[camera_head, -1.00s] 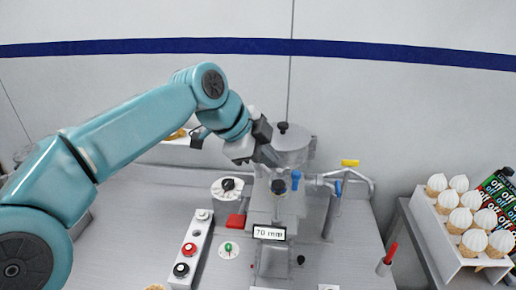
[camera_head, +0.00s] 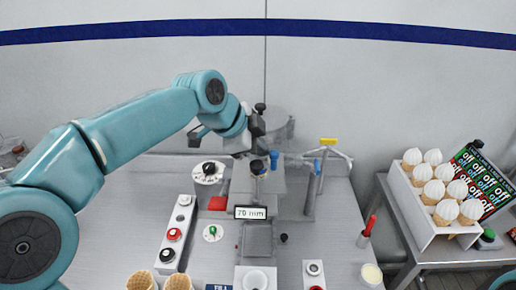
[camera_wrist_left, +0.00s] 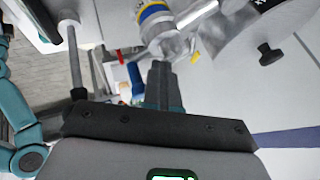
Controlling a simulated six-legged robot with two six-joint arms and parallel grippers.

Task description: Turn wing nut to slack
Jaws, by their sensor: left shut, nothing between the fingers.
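My left gripper (camera_head: 259,155) reaches over the middle of the machine and points down, with its fingers together and nothing between them. Its dark fingers also show in the left wrist view (camera_wrist_left: 163,85). A small dark fitting (camera_head: 258,169) lies just below the fingertips, beside a blue knob (camera_head: 274,160). I cannot tell whether this fitting is the wing nut, nor whether the fingers touch it. In the left wrist view, a clear cylinder with a blue and yellow band (camera_wrist_left: 156,18) lies beyond the fingers. My right gripper is out of view.
A "70 mm" display (camera_head: 250,212) stands in front of the fitting. A button panel (camera_head: 175,235) is to its left, with cones (camera_head: 142,281) at the front edge. A yellow-topped lever (camera_head: 328,141) and a red-handled tool (camera_head: 370,226) stand right. A cone rack (camera_head: 425,220) is farther right.

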